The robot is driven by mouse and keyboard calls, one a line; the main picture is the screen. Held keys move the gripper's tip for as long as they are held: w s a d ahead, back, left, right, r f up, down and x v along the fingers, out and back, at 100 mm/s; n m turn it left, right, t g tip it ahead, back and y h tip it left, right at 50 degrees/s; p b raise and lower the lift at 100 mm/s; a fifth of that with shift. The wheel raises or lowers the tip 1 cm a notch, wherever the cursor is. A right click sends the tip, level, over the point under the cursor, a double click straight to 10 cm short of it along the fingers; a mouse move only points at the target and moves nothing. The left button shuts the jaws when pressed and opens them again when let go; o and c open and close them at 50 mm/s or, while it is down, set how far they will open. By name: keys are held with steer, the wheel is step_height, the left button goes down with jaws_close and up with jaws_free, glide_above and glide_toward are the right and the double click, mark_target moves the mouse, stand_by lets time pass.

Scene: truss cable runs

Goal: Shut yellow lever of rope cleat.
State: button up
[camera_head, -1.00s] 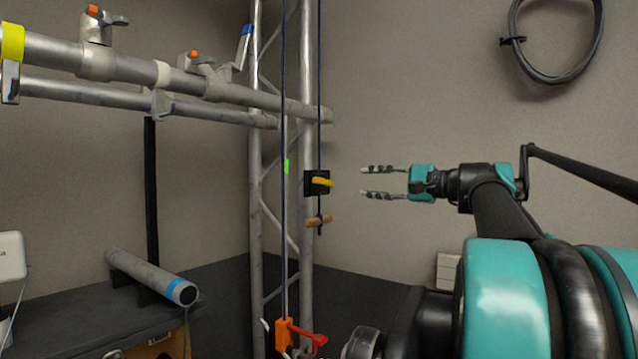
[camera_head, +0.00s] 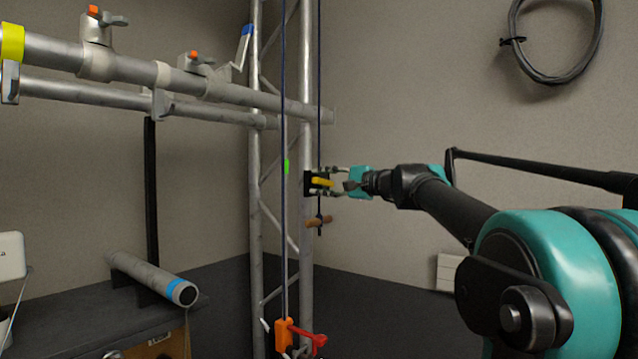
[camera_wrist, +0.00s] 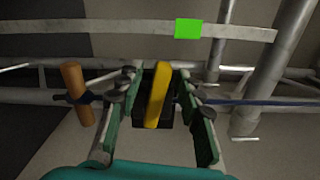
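The rope cleat is a black block (camera_head: 309,188) on the vertical truss tube, with a dark rope running through it. Its yellow lever (camera_head: 321,182) sticks out toward my gripper. In the wrist view the yellow lever (camera_wrist: 157,95) stands over the black block (camera_wrist: 141,112), between the two fingers. My gripper (camera_head: 327,182) is at the cleat with its fingers apart, one above and one below the lever. In the wrist view a visible gap lies between the lever and each finger of my gripper (camera_wrist: 165,98). Whether the fingers touch the block is unclear.
A wooden toggle (camera_head: 319,221) hangs on the rope just below the cleat; it shows beside the left finger in the wrist view (camera_wrist: 77,93).

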steer(key=shift+w+a, duration=0.25)
steer(key=shift+a, duration=0.05)
steer(key=shift+c, duration=0.3)
jaws_close()
